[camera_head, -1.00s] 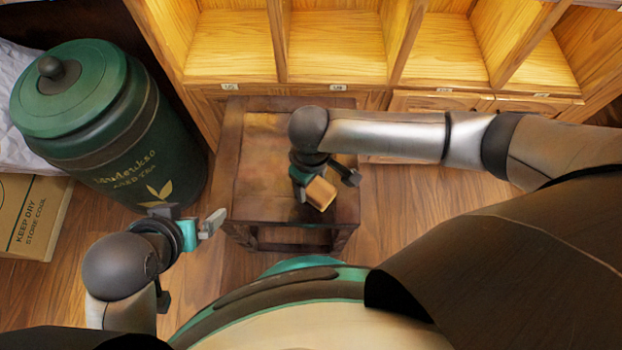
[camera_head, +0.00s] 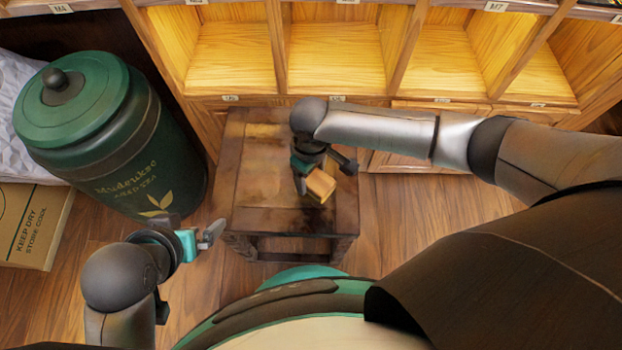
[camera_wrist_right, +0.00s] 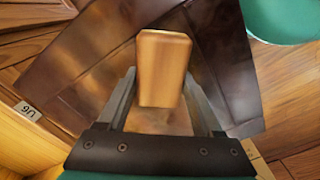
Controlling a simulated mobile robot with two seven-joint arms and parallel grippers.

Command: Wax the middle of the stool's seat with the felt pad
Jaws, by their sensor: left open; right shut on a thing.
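The stool (camera_head: 250,210) is dark brown wood with a square seat and stands in front of the shelves. A lighter, glossy patch shows on the back left of its seat. My right gripper (camera_head: 316,184) is shut on the felt pad (camera_head: 321,185), which shows as a tan block with a wooden-looking back. The pad is over the right front part of the seat; whether its underside touches the seat is hidden. In the right wrist view the pad (camera_wrist_right: 164,70) sits between the fingers above the seat (camera_wrist_right: 90,75). My left gripper (camera_head: 202,240) is open and empty, left of the stool's front.
Lit wooden shelves (camera_head: 335,60) stand close behind the stool. The wooden floor (camera_head: 400,215) is clear to the stool's right.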

